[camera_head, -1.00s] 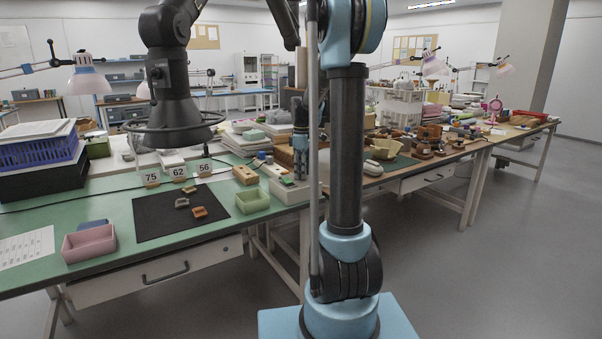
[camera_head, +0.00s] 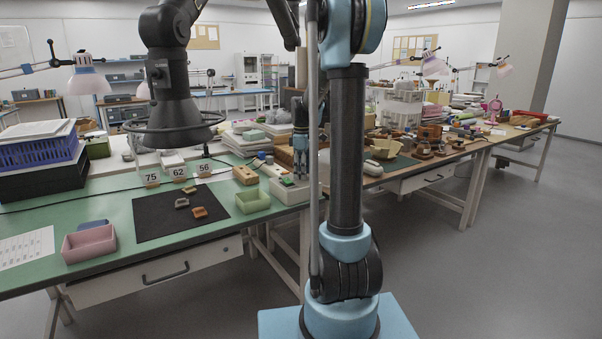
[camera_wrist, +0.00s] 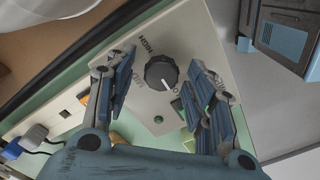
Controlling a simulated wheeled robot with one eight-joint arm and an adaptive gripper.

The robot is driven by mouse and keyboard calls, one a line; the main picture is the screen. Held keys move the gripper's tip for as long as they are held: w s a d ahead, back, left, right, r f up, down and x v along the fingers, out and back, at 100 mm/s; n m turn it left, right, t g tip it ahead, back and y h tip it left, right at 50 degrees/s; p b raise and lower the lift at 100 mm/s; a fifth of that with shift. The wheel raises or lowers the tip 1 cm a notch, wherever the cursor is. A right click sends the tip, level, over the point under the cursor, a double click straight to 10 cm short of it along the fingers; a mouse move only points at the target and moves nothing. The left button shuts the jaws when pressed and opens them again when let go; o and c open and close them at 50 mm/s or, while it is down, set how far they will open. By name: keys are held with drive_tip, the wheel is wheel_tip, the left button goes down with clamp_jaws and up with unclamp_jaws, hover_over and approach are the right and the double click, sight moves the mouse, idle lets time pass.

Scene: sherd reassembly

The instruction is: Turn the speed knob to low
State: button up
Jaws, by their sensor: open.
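The speed knob (camera_wrist: 161,72) is a round black dial with a white pointer line, on a pale control box (camera_wrist: 190,35). In the wrist view the pointer line faces down and slightly right, toward a partly hidden label beginning with O. The word HIGH is printed up and left of the knob; another label by the left finger is partly covered. My gripper (camera_wrist: 161,65) is open, with one finger on each side of the knob and visible gaps between. In the head view my gripper (camera_head: 301,160) points down over the box (camera_head: 287,192) at the green table's right end.
A pale green tray (camera_head: 253,202), a pink tray (camera_head: 89,243) and a black mat (camera_head: 160,222) with sherds are to the left. A wooden bench stands to the right.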

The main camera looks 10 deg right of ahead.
drive_tip(key=shift+r, duration=0.15)
wheel_tip(320, 180, up, 12)
drive_tip(key=shift+f, duration=0.2)
idle(0.5)
drive_tip(key=s+f+m+t, duration=0.1)
drive_tip(key=s+f+m, duration=0.25)
drive_tip(key=s, duration=0.75)
drive_tip(key=s+f+m, duration=0.2)
drive_tip(key=s+m, duration=0.2)
drive_tip(key=s, duration=0.6)
drive_tip(key=s+f+m+t, duration=0.1)
drive_tip(key=s+f+m, duration=0.5)
drive_tip(key=s+f, duration=0.8)
drive_tip(key=shift+s, duration=0.9)
drive_tip(key=shift+f, duration=0.1)
